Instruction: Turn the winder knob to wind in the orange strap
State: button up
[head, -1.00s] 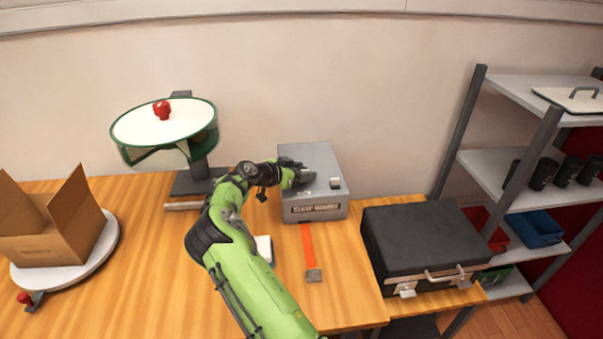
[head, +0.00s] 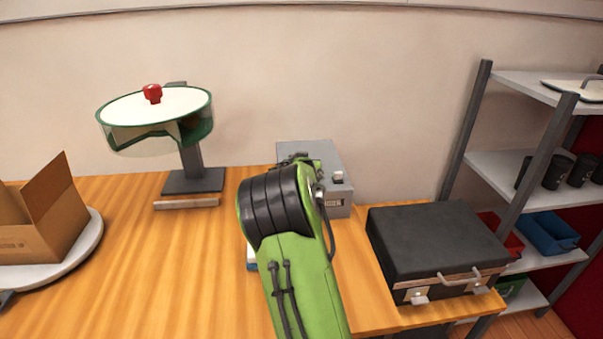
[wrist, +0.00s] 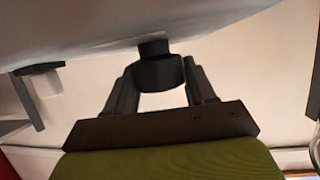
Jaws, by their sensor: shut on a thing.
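The grey winder box (head: 312,153) stands on the table against the wall, partly covered by my arm in the head view. A dark round knob (wrist: 160,73) sticks out from a pale grey surface (wrist: 110,25) in the wrist view. My gripper (wrist: 159,66) has one finger on each side of this knob and is shut on it. In the head view my arm hides the gripper and the knob. The orange strap is hidden behind my arm now.
A black case (head: 435,240) lies to the right of the box, with a shelf rack (head: 500,165) beyond it. A green-rimmed round stand (head: 155,108) with a red knob stands at left. A cardboard box (head: 40,225) sits at far left. The table between is mostly clear.

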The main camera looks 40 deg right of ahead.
jog(key=n+y, duration=0.1)
jog(key=n+t+y+b, duration=0.1)
jog(key=n+t+y, duration=0.1)
jog(key=shift+s+d+n+y, duration=0.15)
jog(key=shift+d+n+y, duration=0.1)
jog(key=shift+n+y, duration=0.05)
jog(key=n+t+y, duration=0.1)
jog(key=n+y, duration=0.1)
jog(key=y, duration=0.1)
jog(key=shift+r+n+p, duration=0.15)
jog(key=shift+n+p, duration=0.2)
jog(key=shift+n, duration=0.05)
jog(key=n+y+p, duration=0.1)
jog(key=y+p, duration=0.1)
jog(key=n+y+p, duration=0.2)
jog(key=p, duration=0.1)
jog(key=shift+a+r, duration=0.1)
jog(key=shift+r, duration=0.1)
jog(key=n+y+p, duration=0.2)
jog(key=p, duration=0.2)
jog(key=shift+f, duration=0.1)
jog(key=shift+a+f+n+y+p, duration=0.15)
jog(key=shift+n+y+p, duration=0.2)
jog(key=shift+p, duration=0.4)
jog(key=o, duration=0.9)
jog(key=shift+f, duration=0.1)
jog(key=shift+o, duration=0.2)
